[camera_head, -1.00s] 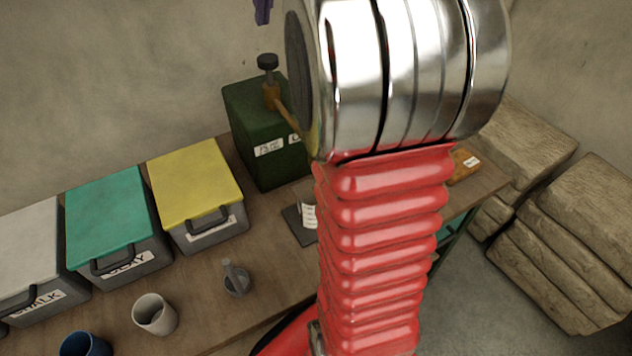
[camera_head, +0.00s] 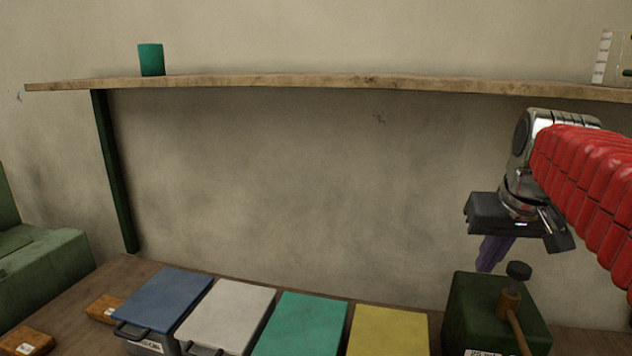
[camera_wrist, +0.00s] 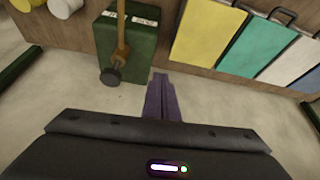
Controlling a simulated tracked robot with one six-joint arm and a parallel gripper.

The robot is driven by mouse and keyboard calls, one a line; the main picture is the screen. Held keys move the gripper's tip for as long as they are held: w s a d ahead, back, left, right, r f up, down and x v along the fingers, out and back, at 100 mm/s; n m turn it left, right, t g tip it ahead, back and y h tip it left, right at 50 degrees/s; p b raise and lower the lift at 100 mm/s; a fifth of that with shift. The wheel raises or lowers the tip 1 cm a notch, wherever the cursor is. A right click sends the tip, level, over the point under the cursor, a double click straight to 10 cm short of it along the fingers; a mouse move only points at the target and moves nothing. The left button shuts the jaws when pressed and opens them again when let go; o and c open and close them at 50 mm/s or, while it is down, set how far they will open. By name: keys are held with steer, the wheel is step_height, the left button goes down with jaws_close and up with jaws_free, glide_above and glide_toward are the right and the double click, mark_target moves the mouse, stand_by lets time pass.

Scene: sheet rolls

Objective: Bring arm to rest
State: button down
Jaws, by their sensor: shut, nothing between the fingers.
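My gripper (camera_head: 492,254) is at the right in the head view, raised above the bench in front of the wall. Its purple fingers point down and are closed together with nothing between them. The red ribbed arm reaches in from the right edge. In the wrist view my gripper (camera_wrist: 161,78) shows as two purple fingers pressed together. It is apart from the dark green box (camera_head: 490,310), which stands just below it in the head view and also shows in the wrist view (camera_wrist: 130,50).
Blue (camera_head: 165,300), white (camera_head: 235,312), teal (camera_head: 300,325) and yellow (camera_head: 388,332) lidded bins stand in a row. A shelf (camera_head: 300,82) above holds a green cup (camera_head: 151,60). The wall space between is clear.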

steer(key=s+a+f+n+y, duration=0.1)
steer(key=s+a+f+n, duration=0.1)
steer(key=s+a+f, duration=1.2)
steer(key=s+f, duration=0.1)
steer(key=s, duration=0.1)
steer(key=shift+s+f+t, duration=0.25)
steer(key=shift+s+t, duration=0.05)
steer(key=shift+s, duration=0.05)
